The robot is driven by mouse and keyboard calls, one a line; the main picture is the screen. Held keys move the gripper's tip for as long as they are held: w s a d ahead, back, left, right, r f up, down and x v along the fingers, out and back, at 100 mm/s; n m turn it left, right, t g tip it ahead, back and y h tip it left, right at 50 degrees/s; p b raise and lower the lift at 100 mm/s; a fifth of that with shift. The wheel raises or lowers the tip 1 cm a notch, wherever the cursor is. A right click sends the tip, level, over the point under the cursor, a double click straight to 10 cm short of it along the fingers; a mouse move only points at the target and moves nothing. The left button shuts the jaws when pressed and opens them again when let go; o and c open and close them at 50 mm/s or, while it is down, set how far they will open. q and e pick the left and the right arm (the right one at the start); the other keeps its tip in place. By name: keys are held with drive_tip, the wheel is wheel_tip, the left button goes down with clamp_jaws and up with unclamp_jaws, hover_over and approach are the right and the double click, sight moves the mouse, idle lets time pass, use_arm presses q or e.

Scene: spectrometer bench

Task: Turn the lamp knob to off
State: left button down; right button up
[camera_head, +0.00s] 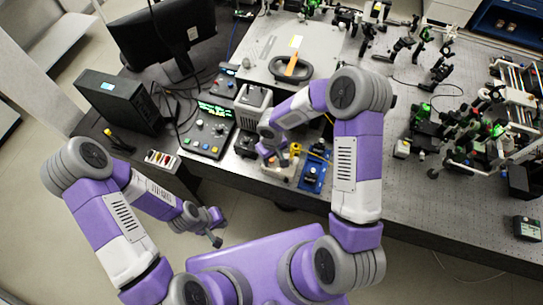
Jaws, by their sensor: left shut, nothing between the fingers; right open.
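I cannot tell for certain which control is the lamp knob. A black control box (210,128) with a green-lit display and several knobs stands left of centre on the bench. A large grey housing (262,48) behind carries a black oval fitting (291,68) with an orange piece on it. My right gripper (277,156) is open, over the front of the bench beside a small board with yellow and white parts; its fingertips are small and partly hidden by my arm. My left gripper (216,228) is shut and empty, in front of the bench edge above the floor.
A blue board (313,174) lies right of my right gripper. A monitor (165,38) and black box (118,100) stand at left. Optics on posts (490,125) crowd the right side of the perforated bench (410,205). Its front middle right is mostly clear.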

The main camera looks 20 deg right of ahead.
clamp_jaws()
drive_tip(key=shift+n+b, duration=0.5)
drive_tip(key=shift+n, duration=0.4)
drive_tip(key=n+b, duration=0.1)
drive_tip(key=n, duration=0.1)
drive_tip(key=shift+n, duration=1.5)
drive_tip(key=shift+n+b, duration=0.4)
drive_tip(key=shift+n, duration=1.1)
